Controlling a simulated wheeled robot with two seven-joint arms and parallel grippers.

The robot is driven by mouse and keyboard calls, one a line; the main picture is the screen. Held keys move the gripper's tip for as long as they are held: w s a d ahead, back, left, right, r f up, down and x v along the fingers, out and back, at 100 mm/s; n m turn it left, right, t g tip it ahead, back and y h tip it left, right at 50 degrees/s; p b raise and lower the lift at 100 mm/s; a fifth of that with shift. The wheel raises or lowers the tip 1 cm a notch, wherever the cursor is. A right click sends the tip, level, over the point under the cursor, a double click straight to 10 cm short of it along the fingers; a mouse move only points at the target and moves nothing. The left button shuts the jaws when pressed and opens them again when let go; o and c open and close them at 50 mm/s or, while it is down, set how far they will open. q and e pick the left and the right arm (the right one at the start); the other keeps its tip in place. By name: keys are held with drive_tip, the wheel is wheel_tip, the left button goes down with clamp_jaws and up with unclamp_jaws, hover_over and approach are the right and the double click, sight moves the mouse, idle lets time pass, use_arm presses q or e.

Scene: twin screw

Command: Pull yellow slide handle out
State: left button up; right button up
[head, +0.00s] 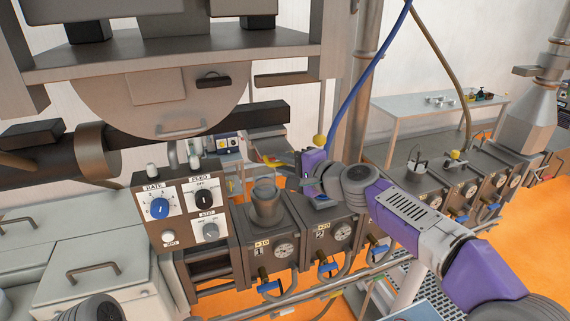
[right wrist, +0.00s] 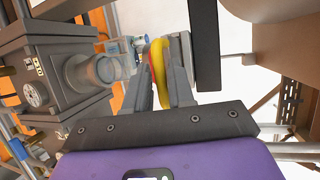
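The yellow slide handle (head: 270,160) shows in the middle of the head view, above the row of grey units and partly hidden by my right gripper. In the right wrist view the handle (right wrist: 158,62) is a curved yellow piece with a red part. My right gripper (head: 286,163) reaches in from the right. In the right wrist view my right gripper's fingers (right wrist: 158,82) are apart, with the handle between them. The handle lies close to the right-hand finger; I cannot tell if it touches. My left gripper is not in view.
A control panel (head: 183,208) with knobs stands left of the handle. Grey feeder units (head: 270,230) with gauges line up below my right gripper. A dark bar (head: 240,118) and large round housing (head: 160,95) lie above left. A blue hose (head: 365,75) hangs nearby.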

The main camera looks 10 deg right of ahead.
drive_tip(key=b+v, duration=0.1)
drive_tip(key=v, duration=0.6)
drive_tip(key=shift+s+b, duration=0.2)
drive_tip(key=shift+b, duration=0.2)
drive_tip(key=shift+d, duration=0.1)
wheel_tip(320, 180, down, 43)
drive_tip(key=n+g+h+b, duration=0.2)
drive_tip(key=g+h+b, duration=0.2)
drive_tip(key=g+b, duration=0.2)
drive_tip(key=s+f+n+g+h+b, duration=0.1)
drive_tip(key=s+f+n+g, duration=0.1)
drive_tip(key=s+f, duration=0.5)
drive_tip(key=s+f+n+g+b, duration=0.1)
drive_tip(key=s+f, duration=0.2)
drive_tip(key=f, duration=0.7)
drive_tip(key=s+a+f+n+g+b, duration=0.1)
drive_tip(key=s+a+f+n, duration=0.1)
drive_tip(key=s+f, duration=0.4)
drive_tip(key=s+a+f+n+g+b, duration=0.2)
drive_tip(key=s+f, duration=0.5)
drive_tip(key=s, duration=0.3)
drive_tip(key=shift+s, duration=0.4)
